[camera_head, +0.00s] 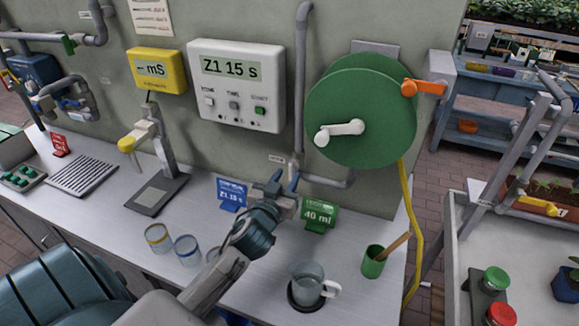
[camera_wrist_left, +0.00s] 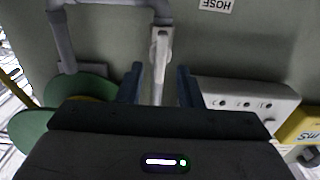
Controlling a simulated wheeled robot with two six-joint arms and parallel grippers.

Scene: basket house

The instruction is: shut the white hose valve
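That view is upside down. My left gripper (camera_wrist_left: 160,86) is open there, with dark blue fingers on either side of the pipe and valve line. It appears empty; contact cannot be told. In the head view my left gripper (camera_head: 283,183) is raised in front of the wall, just below the valve (camera_head: 295,164), which is small and partly hidden there. My right gripper is not in view.
A green hose reel (camera_head: 350,110) hangs right of the pipe, a white timer box (camera_head: 236,85) left.

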